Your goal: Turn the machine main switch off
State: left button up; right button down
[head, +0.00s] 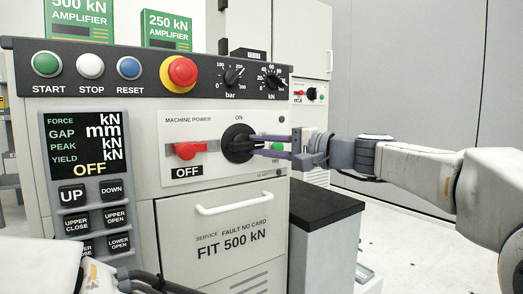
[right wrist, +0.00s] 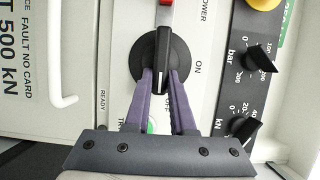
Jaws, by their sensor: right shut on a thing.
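The main switch (head: 236,136) is a black round rotary knob on the MACHINE POWER plate. A red-ended lever (head: 187,151) lies level to its left, above the OFF label (head: 187,171); the ON label (head: 239,118) is above the knob. In the right wrist view the knob's black grip bar (right wrist: 164,50) lies in line with the red end at the top edge. My right gripper (head: 254,146) comes in from the right, its purple fingers on both sides of the bar's near end (right wrist: 160,75), shut on it. My left gripper is not in view.
Start, stop and reset buttons and a red emergency stop (head: 182,71) sit above the plate. A display (head: 84,145) reads OFF. A white drawer handle (head: 233,203) juts out below. A green lamp (head: 277,146) is by my right fingers. A dark-topped cabinet (head: 322,207) stands at right.

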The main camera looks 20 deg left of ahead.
jog(key=shift+f, duration=0.1)
dwell(0.5)
jog(key=c, duration=0.8)
grip_release()
jog(key=shift+d, duration=0.1)
jog(key=shift+o, duration=0.2)
jog(key=p+v, duration=0.2)
jog(key=v, duration=0.8)
jog(key=shift+d, duration=0.2)
jog(key=shift+s, duration=0.1)
